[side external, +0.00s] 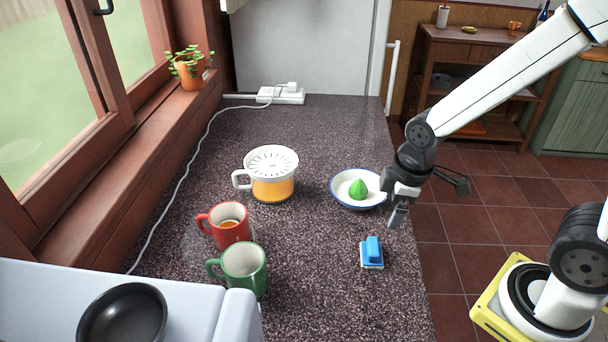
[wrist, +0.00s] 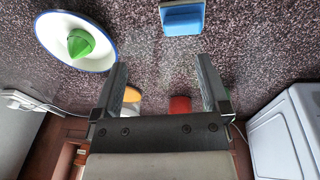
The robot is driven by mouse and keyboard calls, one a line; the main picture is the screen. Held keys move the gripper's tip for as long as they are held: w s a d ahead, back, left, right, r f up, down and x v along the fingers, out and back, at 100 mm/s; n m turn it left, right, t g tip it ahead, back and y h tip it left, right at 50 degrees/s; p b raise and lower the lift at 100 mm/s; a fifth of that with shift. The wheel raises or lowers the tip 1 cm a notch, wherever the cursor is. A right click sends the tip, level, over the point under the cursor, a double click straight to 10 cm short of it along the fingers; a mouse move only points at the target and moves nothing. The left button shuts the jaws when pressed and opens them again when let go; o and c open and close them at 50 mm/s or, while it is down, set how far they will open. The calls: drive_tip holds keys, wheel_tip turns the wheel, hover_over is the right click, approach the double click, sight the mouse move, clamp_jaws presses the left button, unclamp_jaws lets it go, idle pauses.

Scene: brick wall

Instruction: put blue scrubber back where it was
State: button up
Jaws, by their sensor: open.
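The blue scrubber (side external: 372,252) with a pale base sits on the speckled counter, below and left of my gripper in the side view. It also shows at the top of the wrist view (wrist: 182,17). My gripper (side external: 397,217) hangs above the counter's right edge, next to the white bowl. In the wrist view its two fingers (wrist: 160,80) are apart with nothing between them. It is not touching the scrubber.
A blue-rimmed white bowl (side external: 342,196) holds a green reamer (side external: 358,189). A juicer jug (side external: 272,188), a red mug (side external: 229,236) and a green mug (side external: 243,270) stand to the left. A pan (side external: 122,318) rests at the lower left. The counter around the scrubber is clear.

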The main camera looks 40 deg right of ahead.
drive_tip(key=m, duration=0.2)
drive_tip(key=d+m, duration=0.1)
drive_tip(key=m, duration=0.5)
drive_tip(key=shift+s+d+f+t, duration=0.2)
drive_tip(key=shift+f+t, duration=0.15)
drive_tip(key=shift+t, duration=0.05)
idle(0.7)
